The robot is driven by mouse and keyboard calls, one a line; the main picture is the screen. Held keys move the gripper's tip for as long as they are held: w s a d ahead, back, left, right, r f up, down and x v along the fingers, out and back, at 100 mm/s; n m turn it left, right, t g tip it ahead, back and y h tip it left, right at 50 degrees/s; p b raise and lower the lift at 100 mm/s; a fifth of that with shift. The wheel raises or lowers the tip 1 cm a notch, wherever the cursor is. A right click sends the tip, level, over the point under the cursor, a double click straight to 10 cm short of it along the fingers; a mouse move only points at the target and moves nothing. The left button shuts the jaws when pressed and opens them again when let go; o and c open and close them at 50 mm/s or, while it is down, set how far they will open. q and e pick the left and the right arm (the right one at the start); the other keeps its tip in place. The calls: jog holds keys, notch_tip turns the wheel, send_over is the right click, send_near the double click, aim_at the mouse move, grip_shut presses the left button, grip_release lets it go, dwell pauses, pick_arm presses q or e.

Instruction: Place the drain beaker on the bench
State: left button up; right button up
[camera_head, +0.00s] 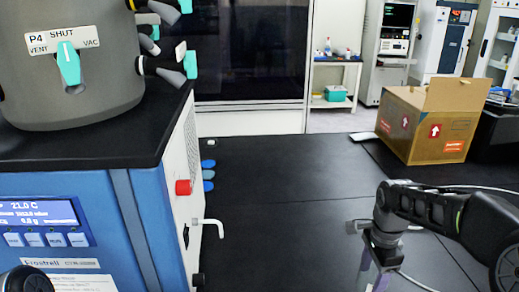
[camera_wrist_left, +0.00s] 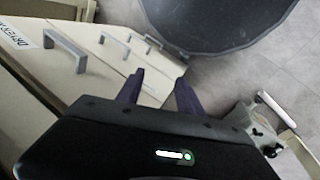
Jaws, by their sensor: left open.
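I cannot make out the drain beaker in either view. The freeze dryer (camera_head: 85,160) stands at the left on the black bench (camera_head: 270,195), with a white drain spout (camera_head: 212,226) low on its side. No beaker shows under the spout. My left gripper (camera_wrist_left: 158,90) is open and empty in the left wrist view, above drawer fronts and the floor. Its fingers do not show in the head view. My right gripper (camera_head: 375,272) points down over the right part of the bench; its fingertips are unclear near the lower edge.
A cardboard box (camera_head: 425,130) stands at the bench's back right. A red knob (camera_head: 183,187) and blue caps (camera_head: 208,175) stick out from the dryer's side. The middle of the bench is clear. Drawers with grey handles (camera_wrist_left: 65,50) show in the left wrist view.

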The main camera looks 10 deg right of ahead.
jog(key=shift+n, duration=0.8)
jog(key=n, duration=0.2)
jog(key=shift+w+r+n, duration=0.2)
jog(key=shift+w+n, duration=0.2)
jog(key=w+a+f+n, duration=0.1)
jog(key=w+a+n, duration=0.2)
jog(key=a+n, duration=0.4)
jog(key=w+a+f+n, duration=0.1)
jog(key=w+a+n, duration=0.3)
jog(key=a+n, duration=0.3)
jog(key=a, duration=0.3)
jog(key=shift+w+a+f+n, duration=0.3)
jog(key=shift+f+n, duration=0.05)
jog(key=shift+n, duration=0.05)
jog(key=shift+d, duration=0.15)
